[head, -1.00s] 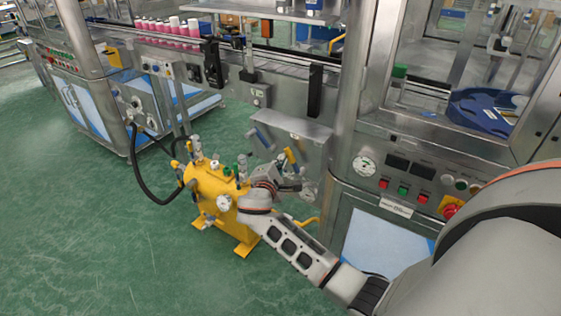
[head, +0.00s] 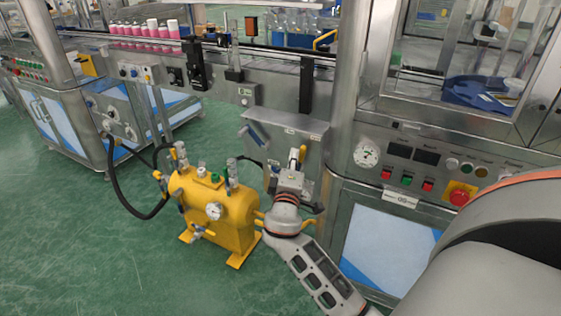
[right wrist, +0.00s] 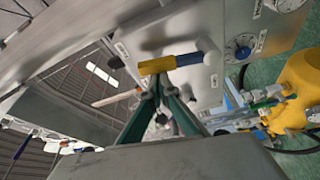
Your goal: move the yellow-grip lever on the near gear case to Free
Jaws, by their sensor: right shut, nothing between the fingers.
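The near gear case (head: 285,124) is a grey metal box on the machine front. Its yellow-grip lever (head: 302,153) stands roughly upright just above my right gripper (head: 293,164) in the head view. In the right wrist view, the yellow grip (right wrist: 155,66) lies just beyond the shut fingertips of my right gripper (right wrist: 157,84). A blue piece adjoins the grip there; I cannot tell whether it belongs to the same lever. The fingers hold nothing, and contact with the lever is unclear. Position markings are too small to read. My left gripper is not in view.
A blue-grip lever (head: 257,133) is at the left of the case. A yellow tank (head: 222,214) with a gauge and valves stands on the floor below left. A control panel (head: 410,170) is at the right.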

